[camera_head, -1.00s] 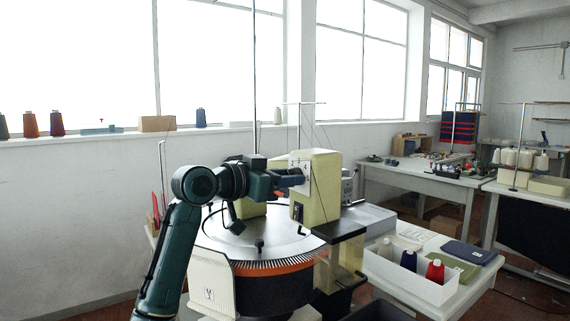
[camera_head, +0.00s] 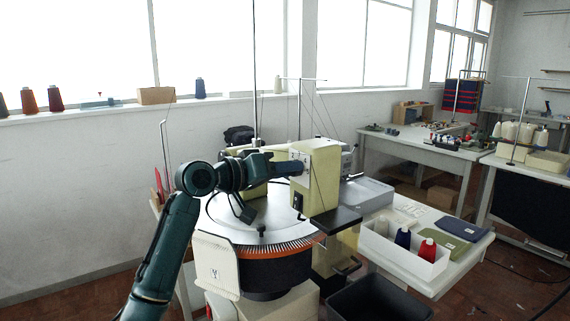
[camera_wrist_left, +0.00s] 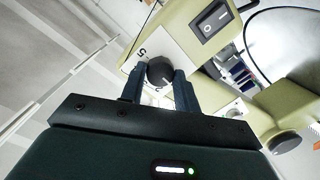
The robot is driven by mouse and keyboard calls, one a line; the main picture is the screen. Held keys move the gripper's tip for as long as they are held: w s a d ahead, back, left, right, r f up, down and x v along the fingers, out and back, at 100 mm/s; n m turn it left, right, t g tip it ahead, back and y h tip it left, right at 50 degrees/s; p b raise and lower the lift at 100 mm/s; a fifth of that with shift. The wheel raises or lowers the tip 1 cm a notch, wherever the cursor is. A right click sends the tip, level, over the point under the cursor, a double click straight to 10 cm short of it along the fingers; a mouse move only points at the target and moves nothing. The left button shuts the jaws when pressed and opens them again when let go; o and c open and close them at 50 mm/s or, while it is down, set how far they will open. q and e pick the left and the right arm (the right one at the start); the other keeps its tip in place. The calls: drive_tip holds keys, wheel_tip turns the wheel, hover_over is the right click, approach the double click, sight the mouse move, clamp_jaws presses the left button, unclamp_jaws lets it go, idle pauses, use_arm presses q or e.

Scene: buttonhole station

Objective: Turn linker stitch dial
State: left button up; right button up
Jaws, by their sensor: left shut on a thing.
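The linker (camera_head: 322,185) is a cream machine head above a round metal dial plate edged with points. On the head's side is a white number plate, largely covered by my left gripper (camera_head: 297,168) in the head view. In the left wrist view, the black stitch dial knob (camera_wrist_left: 159,71), with a pale pointer mark, sits on the white plate (camera_wrist_left: 145,50), where a 5 shows. My left gripper's two fingers stand on either side of the knob, shut on it. The pointer faces the lower right. The right gripper is not in view.
A black rocker switch (camera_wrist_left: 214,20) is close above the knob. A white tray with yarn cones (camera_head: 402,262) stands on the table at right. A dark open bin (camera_head: 378,300) is on the floor in front. Thin threads run down to the head.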

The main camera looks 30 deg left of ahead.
use_arm(q)
drive_tip(key=shift+f, duration=0.15)
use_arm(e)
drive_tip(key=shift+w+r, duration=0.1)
use_arm(q)
drive_tip(key=o, duration=1)
drive_tip(key=shift+c, duration=0.2)
drive_tip(key=shift+s, duration=0.1)
drive_tip(key=b+v, duration=0.3)
drive_tip(key=v, duration=1)
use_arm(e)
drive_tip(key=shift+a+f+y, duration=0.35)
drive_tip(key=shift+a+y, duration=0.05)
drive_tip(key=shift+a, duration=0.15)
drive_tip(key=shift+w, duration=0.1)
